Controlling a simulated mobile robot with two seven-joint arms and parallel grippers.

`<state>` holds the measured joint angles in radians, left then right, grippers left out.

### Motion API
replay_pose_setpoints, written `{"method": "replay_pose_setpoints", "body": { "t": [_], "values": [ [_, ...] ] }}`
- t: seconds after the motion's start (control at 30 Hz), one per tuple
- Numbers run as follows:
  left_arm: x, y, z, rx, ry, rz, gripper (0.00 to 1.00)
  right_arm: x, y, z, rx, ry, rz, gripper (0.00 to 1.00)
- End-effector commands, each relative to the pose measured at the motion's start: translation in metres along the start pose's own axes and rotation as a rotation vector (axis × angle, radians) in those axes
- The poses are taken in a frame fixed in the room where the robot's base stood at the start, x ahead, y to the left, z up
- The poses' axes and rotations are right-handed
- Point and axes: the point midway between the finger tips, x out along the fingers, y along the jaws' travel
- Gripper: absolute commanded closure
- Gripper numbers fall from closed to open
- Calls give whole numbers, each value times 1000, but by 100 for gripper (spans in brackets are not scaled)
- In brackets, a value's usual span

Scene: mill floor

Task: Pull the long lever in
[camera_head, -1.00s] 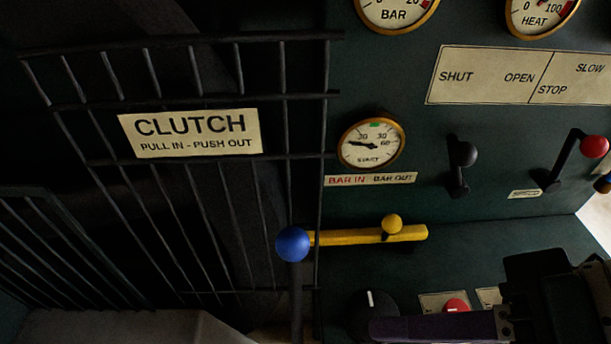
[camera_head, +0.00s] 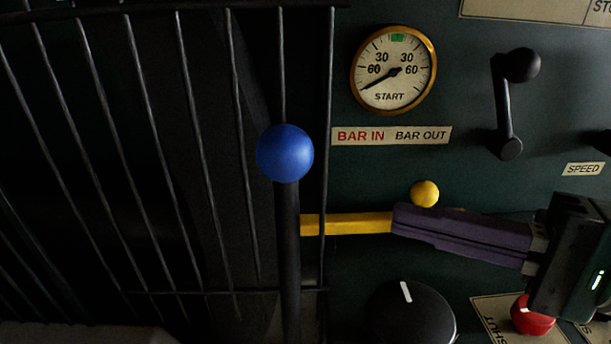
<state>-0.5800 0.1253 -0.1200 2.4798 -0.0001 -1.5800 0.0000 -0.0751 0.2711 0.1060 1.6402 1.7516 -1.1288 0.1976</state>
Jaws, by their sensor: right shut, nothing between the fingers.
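The long lever is a dark upright rod (camera_head: 289,250) topped by a blue ball (camera_head: 285,153), left of centre in front of the barred guard. My right gripper (camera_head: 400,219) reaches in from the right. Its purple fingers are shut and empty, pointing left toward the lever's rod, below the height of the ball. A gap shows between the fingertips and the rod. The fingers overlap a yellow bar (camera_head: 345,224) in the picture and hide part of it; I cannot tell whether they touch it. My left gripper is not in view.
A yellow knob (camera_head: 425,193) shows just above the fingers. A black dial (camera_head: 412,314) and a red button (camera_head: 533,315) sit below. A black lever (camera_head: 504,105) and the start gauge (camera_head: 394,70) are above. The barred guard (camera_head: 190,150) fills the left.

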Motion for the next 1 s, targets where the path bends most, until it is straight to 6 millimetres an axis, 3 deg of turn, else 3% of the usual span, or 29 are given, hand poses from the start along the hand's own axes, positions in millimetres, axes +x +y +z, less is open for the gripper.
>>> {"method": "replay_pose_setpoints", "body": {
  "t": [0.37, 0.8, 1.0],
  "values": [
    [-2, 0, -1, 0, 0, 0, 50, 5, -2, 0, -1, 0, -1, 100],
    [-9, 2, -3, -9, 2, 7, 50, 78, -2, 1, -1, -1, 0, 100],
    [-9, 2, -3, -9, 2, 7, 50, 97, -1, 0, -2, 1, 1, 100]
  ]
}}
